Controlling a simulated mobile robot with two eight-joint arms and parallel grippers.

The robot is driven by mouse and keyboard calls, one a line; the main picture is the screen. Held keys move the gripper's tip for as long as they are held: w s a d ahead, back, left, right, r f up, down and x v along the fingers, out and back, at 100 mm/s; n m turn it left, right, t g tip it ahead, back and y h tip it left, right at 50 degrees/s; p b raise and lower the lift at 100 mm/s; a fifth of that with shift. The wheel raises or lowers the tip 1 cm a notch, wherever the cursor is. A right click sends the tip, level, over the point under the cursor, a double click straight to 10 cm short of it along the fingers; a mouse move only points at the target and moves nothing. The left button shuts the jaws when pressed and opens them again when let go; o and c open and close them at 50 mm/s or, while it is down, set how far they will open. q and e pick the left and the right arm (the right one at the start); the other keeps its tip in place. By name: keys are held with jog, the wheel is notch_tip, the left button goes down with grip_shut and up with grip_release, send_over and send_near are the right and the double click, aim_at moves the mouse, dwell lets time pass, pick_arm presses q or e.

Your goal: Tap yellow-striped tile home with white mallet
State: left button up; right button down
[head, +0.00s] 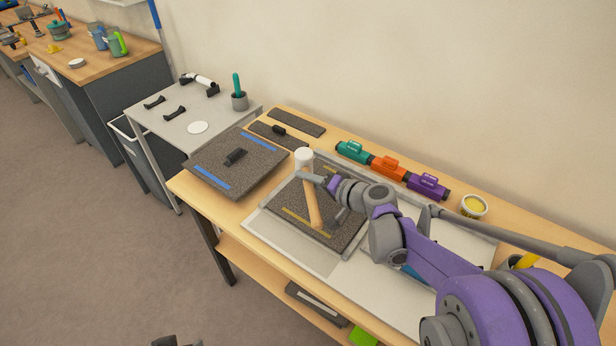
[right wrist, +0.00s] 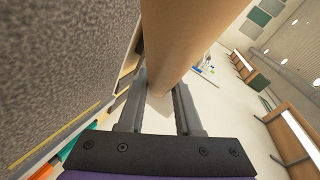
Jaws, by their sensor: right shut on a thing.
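The yellow-striped tile (head: 343,237) is a dark speckled square with a yellow stripe near its front edge. It lies in a shallow grey frame (head: 262,222) on the wooden bench. My right gripper (head: 320,194) is shut on the wooden handle of the white mallet (head: 313,208), over the tile. The mallet's white head (head: 304,158) is near the tile's far left corner; I cannot tell whether it touches. In the right wrist view the handle (right wrist: 178,40) runs between the fingers, with the speckled tile surface (right wrist: 60,60) at left. Dark parts at the bottom edge of the head view may be my left gripper (head: 177,342).
A blue-striped tile (head: 212,160) with a black handle lies left of the frame. Dark strips (head: 297,122) lie behind. Teal, orange and purple tools (head: 388,169) and a yellow-filled tub (head: 474,206) line the wall side. A grey side table (head: 185,125) stands at left.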

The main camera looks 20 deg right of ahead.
aim_at(308, 192)
dwell(0.3)
notch_tip(308, 192, down, 6)
jog(key=b, duration=0.4)
jog(key=shift+r, duration=0.6)
notch_tip(308, 192, up, 5)
jog(key=p, duration=0.4)
jog(key=shift+f, duration=0.25)
jog(key=c, duration=1.2)
grip_release()
grip_shut()
jog(key=s+d, duration=1)
jog(key=s, duration=0.2)
jog(key=shift+s+r+p, duration=0.25)
jog(key=shift+s+p, duration=0.1)
